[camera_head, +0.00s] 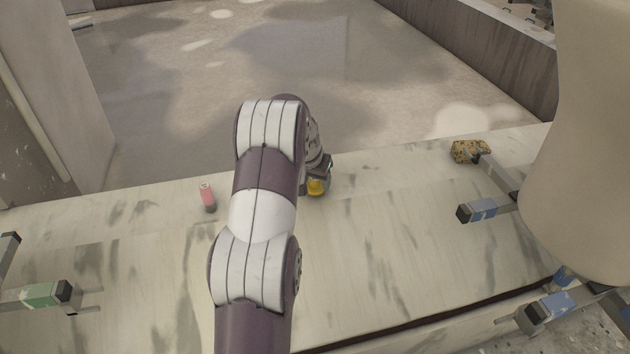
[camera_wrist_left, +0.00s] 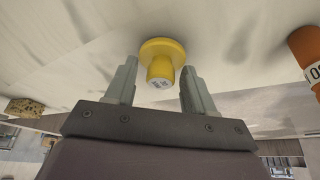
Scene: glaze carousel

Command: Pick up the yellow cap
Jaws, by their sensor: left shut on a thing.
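The yellow cap (camera_head: 317,187) is on the pale bench top, just below the end of my left arm in the head view. The left wrist view shows it as a wide round flange with a narrower stub (camera_wrist_left: 161,62), between the two grey fingers. My left gripper (camera_wrist_left: 159,76) is shut on the cap. In the head view the left gripper (camera_head: 324,168) is partly hidden behind its own wrist, and the cap is partly covered. My right gripper is in neither view.
A reddish can (camera_head: 208,197) stands left of my arm; an orange labelled cylinder (camera_wrist_left: 308,58) shows in the wrist view. A yellow speckled block (camera_head: 470,151) lies at right. A large beige body (camera_head: 590,150) blocks the right.

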